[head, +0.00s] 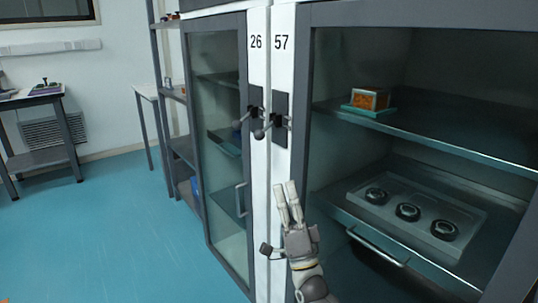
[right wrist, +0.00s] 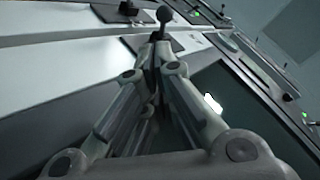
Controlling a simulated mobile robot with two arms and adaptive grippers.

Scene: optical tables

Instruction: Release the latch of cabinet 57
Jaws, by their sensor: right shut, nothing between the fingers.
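Cabinet 57 (head: 308,20) stands at the right in the head view, with its number on a white strip and a glass door in a dark frame. Its latch (head: 278,121) is a dark plate with a ball-ended lever, set on the strip below the number. My right gripper (head: 288,188) is below the latch, pointing up, shut and empty. In the right wrist view, the closed fingers (right wrist: 155,55) point at a ball-ended latch lever (right wrist: 164,15) just beyond their tips; whether they touch it I cannot tell. My left gripper is not in view.
Cabinet 26 (head: 221,150), with a similar latch (head: 253,112), stands directly to the left. A door handle (head: 376,247) is at the lower right. Inside cabinet 57 are an orange box (head: 370,99) and a tray (head: 455,212) with three dark round parts. Open floor (head: 105,230) lies at the left.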

